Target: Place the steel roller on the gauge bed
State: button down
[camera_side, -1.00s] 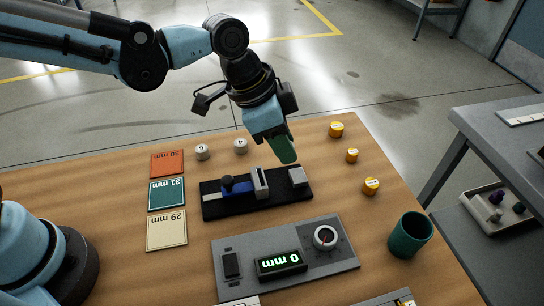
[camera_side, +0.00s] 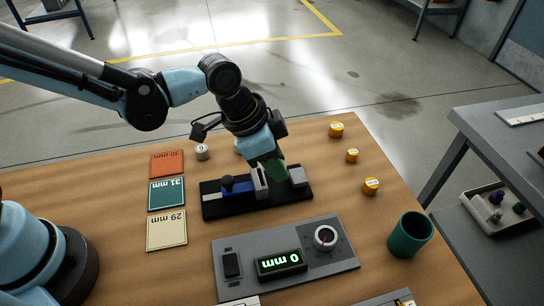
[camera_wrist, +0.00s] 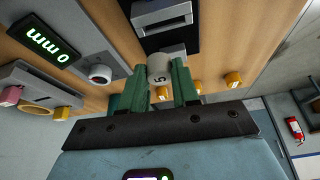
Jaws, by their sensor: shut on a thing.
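In the wrist view, my gripper (camera_wrist: 160,85) has its green fingers shut on a pale grey steel roller (camera_wrist: 158,68) with a dark mark on its end. In the side view, my gripper (camera_side: 277,174) is low over the gauge bed (camera_side: 240,205), between the upright metal plate and the grey block (camera_side: 299,174) at its right end. The fingers hide the roller there, and I cannot tell whether it touches the bed. The bed is black and carries a blue slide (camera_side: 240,187) with a dark knob.
A grey console (camera_side: 225,245) reading 0 mm stands in front of the bed. Orange, teal and cream mm cards (camera_side: 166,194) lie left. A pale roller (camera_side: 202,152) stands behind; another is mostly hidden. Three yellow cylinders (camera_side: 352,155) and a green cup (camera_side: 410,236) are right.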

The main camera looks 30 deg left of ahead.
aim_at(282, 184)
jog(key=shift+w+a+f, duration=0.3)
jog(key=shift+w+f, duration=0.15)
jog(key=shift+w, duration=0.2)
jog(key=shift+f, duration=2)
jog(key=shift+f, duration=0.15)
jog(key=c, duration=0.8)
grip_release()
